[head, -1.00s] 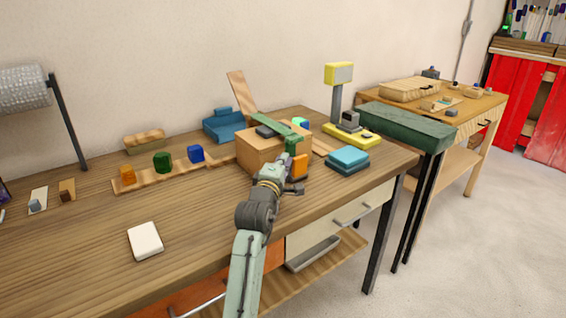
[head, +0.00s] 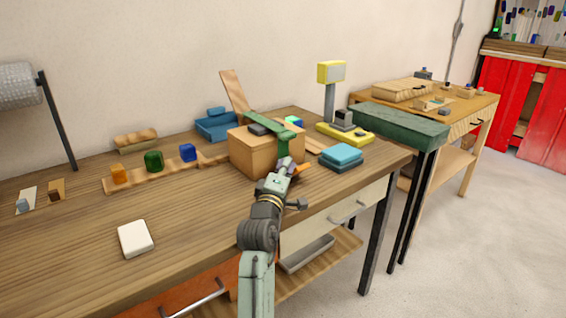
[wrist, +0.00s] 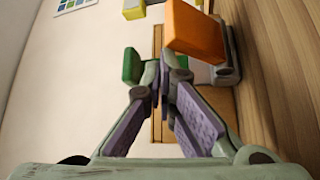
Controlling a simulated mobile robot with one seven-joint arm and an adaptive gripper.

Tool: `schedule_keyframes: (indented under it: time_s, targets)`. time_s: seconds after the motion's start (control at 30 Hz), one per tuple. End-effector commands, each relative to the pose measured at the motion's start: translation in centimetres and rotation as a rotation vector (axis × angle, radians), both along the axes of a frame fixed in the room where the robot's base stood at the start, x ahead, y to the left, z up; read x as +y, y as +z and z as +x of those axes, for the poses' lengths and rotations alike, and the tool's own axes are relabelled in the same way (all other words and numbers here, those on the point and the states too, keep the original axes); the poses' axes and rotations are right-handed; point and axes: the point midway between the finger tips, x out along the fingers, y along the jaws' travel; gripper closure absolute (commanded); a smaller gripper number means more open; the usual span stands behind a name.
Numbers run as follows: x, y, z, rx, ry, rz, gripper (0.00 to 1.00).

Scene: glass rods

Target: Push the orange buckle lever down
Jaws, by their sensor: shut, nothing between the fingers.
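The orange buckle lever (head: 303,169) is at the front right of a wooden box (head: 250,150), by the end of a green strap (head: 268,131) that runs over the box. In the head view only a thin slanted part of it shows to the right of my gripper (head: 286,168); the rest is hidden. In the wrist view the lever (wrist: 195,32) is a large orange block just beyond and right of my fingertips (wrist: 163,75). My gripper is shut and empty. I cannot tell whether it touches the lever.
A blue stacked block (head: 341,157) sits right of the box, with a yellow-based device (head: 345,133) behind it. Coloured blocks on a wooden strip (head: 135,181) lie left. A white slab (head: 135,238) lies on the open front left of the table.

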Motion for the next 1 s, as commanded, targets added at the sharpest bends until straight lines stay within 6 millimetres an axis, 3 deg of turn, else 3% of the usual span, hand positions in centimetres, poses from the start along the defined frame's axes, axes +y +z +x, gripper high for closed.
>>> schedule_keyframes:
  time_s: [1.0]
  targets:
    - [-0.46, -0.69, -0.92, 0.0, 0.0, -0.001, 1.0]
